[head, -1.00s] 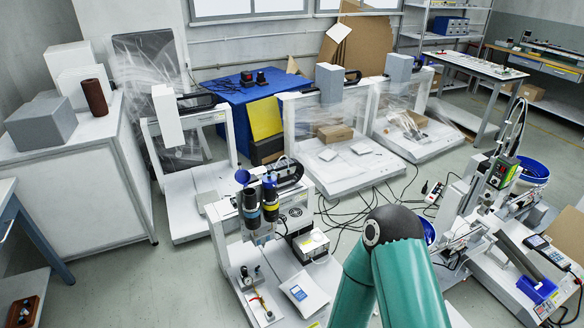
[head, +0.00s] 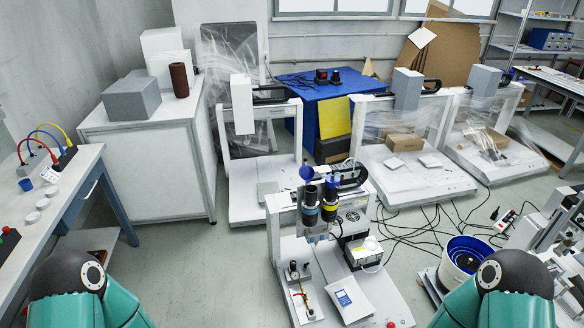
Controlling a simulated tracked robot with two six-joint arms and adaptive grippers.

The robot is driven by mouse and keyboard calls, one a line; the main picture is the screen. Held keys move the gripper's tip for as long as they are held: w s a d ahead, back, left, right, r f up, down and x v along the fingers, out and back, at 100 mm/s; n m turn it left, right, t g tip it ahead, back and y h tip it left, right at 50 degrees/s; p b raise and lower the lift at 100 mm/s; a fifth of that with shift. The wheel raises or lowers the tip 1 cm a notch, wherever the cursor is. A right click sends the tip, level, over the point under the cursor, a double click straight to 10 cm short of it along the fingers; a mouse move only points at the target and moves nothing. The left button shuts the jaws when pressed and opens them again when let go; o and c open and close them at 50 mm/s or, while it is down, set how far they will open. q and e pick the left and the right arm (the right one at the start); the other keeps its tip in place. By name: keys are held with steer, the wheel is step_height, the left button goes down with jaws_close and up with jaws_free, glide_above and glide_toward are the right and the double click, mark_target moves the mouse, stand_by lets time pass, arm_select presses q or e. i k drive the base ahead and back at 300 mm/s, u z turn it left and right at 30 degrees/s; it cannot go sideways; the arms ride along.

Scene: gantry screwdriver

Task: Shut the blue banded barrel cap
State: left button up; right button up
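Two dark upright barrels stand side by side on the gantry screwdriver machine (head: 335,262) in the middle of the floor. The left one looks like the blue banded barrel (head: 309,211); the right one looks like a yellow banded barrel (head: 330,206). The bands are small and hard to tell apart. A round blue cap (head: 306,173) stands up behind and above the left barrel's top and looks open. Another blue piece (head: 331,183) shows at the right barrel's top; its state is unclear. Only my teal arm links show at the bottom corners; both grippers are out of view.
A workbench (head: 60,195) with cables and small cups stands at the left. A white cabinet (head: 150,175) carries grey and white boxes. Other gantry frames and a blue-clothed table (head: 300,95) stand behind. A blue-lined bucket (head: 467,256) is at the right. Cables lie on the floor.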

mark_target(305, 173)
steer(key=u, duration=0.05)
steer(key=k, duration=0.9)
steer(key=z, duration=0.2)
steer(key=i, duration=0.9)
steer(key=u, duration=0.1)
steer(key=k, duration=0.6)
steer(key=u, duration=0.45)
steer(key=i, duration=0.85)
steer(key=u, duration=0.8)
steer(key=i, duration=1.45)
steer(key=z, duration=0.05)
